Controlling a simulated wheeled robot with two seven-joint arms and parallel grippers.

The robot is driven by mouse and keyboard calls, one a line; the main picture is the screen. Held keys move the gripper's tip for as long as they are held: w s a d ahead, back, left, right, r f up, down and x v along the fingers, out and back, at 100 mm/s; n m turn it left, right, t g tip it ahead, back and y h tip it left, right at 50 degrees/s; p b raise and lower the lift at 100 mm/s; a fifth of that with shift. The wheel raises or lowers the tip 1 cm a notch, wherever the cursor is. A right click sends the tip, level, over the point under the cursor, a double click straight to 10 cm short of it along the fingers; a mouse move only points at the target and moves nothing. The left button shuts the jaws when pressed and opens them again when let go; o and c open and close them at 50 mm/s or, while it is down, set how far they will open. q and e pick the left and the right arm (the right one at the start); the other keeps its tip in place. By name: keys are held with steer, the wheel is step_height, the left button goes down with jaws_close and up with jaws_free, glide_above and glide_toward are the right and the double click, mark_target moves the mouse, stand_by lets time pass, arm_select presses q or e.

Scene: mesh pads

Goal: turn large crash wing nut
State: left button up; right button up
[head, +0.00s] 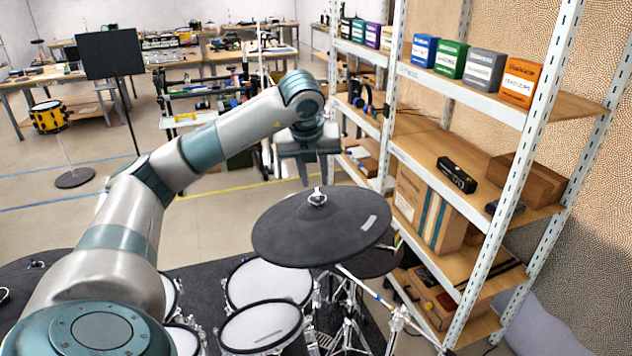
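The large crash cymbal (290,238) is a dark grey disc, slightly tilted, in the middle of the head view. Its wing nut (317,198) is a small silvery piece on top of the cymbal's centre. My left gripper (312,180) points down just above and behind the wing nut in the picture. Its two fingers look apart with nothing between them, and a small gap shows between them and the nut. I cannot tell the exact depth between them. My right gripper is not in view.
White-headed drums (262,326) stand below the cymbal, with a second cymbal (372,262) partly hidden behind it. A metal shelf (470,190) with boxes stands close on the right. A black music stand (110,55) stands at the back left.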

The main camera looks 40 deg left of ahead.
mark_target(317, 190)
arm_select(q)
steer(key=shift+p+x, duration=0.7)
steer(key=shift+x, duration=1.55)
steer(key=shift+c, duration=0.6)
jaws_close()
